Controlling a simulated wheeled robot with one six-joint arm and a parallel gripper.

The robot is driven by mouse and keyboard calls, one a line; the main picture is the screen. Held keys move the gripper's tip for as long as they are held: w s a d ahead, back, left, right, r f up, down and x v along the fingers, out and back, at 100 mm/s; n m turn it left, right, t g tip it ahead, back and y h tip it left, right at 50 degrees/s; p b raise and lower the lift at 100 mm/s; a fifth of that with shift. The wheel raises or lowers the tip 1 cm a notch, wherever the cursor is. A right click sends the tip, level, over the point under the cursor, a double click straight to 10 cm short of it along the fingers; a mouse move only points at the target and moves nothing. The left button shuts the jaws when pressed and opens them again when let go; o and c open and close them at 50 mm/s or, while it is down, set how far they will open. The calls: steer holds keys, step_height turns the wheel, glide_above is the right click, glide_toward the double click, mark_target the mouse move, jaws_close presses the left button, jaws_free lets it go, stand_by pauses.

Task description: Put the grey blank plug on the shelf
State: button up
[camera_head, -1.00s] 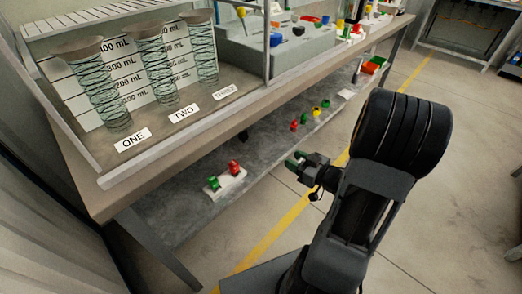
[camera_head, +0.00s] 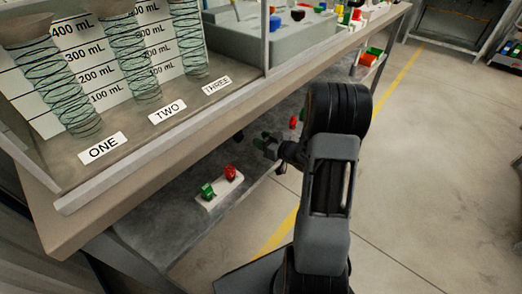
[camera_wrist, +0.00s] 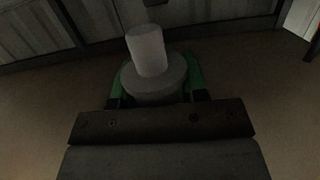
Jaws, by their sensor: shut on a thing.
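The grey blank plug (camera_wrist: 147,52) is in the wrist view, a pale cylinder standing on a wider round base. My gripper (camera_wrist: 155,84) is shut on this base, with green fingers on both sides. In the head view my gripper (camera_head: 266,143) is at the front edge of the lower shelf (camera_head: 165,226), under the bench. The plug cannot be made out there. Whether the gripper is above the shelf or just in front of it is hard to tell.
A white block with a green part (camera_head: 207,191) and a red part (camera_head: 230,173) sits on the shelf. The bench top (camera_head: 235,122) overhangs the shelf. Bare shelf shows left of the block. Three labelled coil columns (camera_head: 133,60) stand on the bench.

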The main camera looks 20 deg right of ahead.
steer(key=shift+w+a+f+b, duration=0.1)
steer(key=shift+w+f+b, duration=0.2)
steer(key=shift+w+f, duration=0.2)
steer(key=shift+f+b, duration=0.95)
steer(key=shift+f, duration=0.7)
steer(key=shift+f, duration=0.2)
steer(key=o, duration=0.9)
